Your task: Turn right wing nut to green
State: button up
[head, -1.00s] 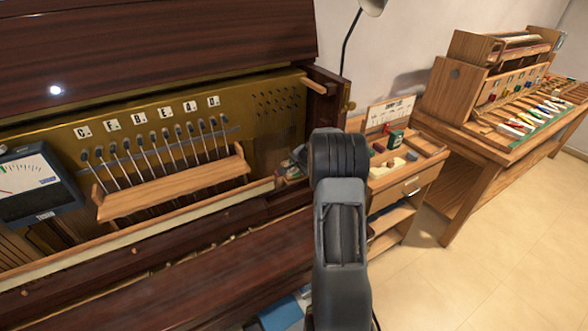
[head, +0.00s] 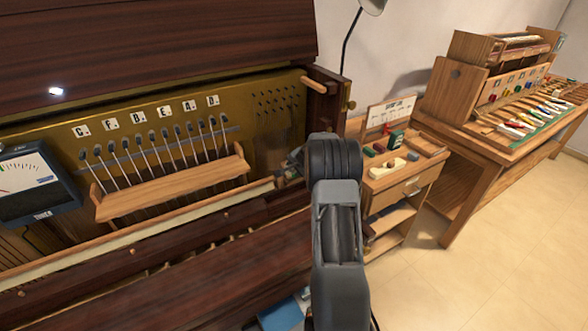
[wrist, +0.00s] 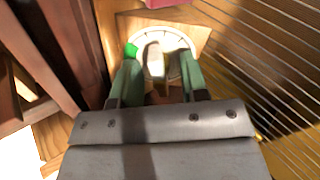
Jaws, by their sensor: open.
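In the wrist view a pale, elongated wing nut (wrist: 153,60) stands at the middle of a round white dial (wrist: 174,37) with tick marks along its rim. A bright green patch (wrist: 130,50) lies at the dial's left edge. My gripper (wrist: 160,66) is open, with one green finger on each side of the wing nut. I cannot tell whether either finger touches it. In the head view my arm hides the wing nut and dial.
Strings run along the right of the wrist view, and dark wood stands at left. In the head view the open piano (head: 120,270) holds a wooden rail (head: 175,187) and a meter (head: 35,183). A small cart (head: 400,185) and workbench (head: 480,150) stand at right.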

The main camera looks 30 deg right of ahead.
jog(key=shift+w+f, duration=0.15)
jog(key=shift+f, duration=0.1)
jog(key=shift+s+r, duration=0.4)
jog(key=shift+r, duration=0.1)
dwell(0.3)
jog(key=c, duration=0.7)
jog(key=n+b, duration=0.1)
jog(key=b, duration=0.1)
jog(key=shift+f+b, duration=0.2)
jog(key=shift+b, duration=0.1)
jog(key=shift+r+n+b, duration=0.15)
jog(key=shift+n+b, duration=1.05)
jog(key=shift+b, duration=0.05)
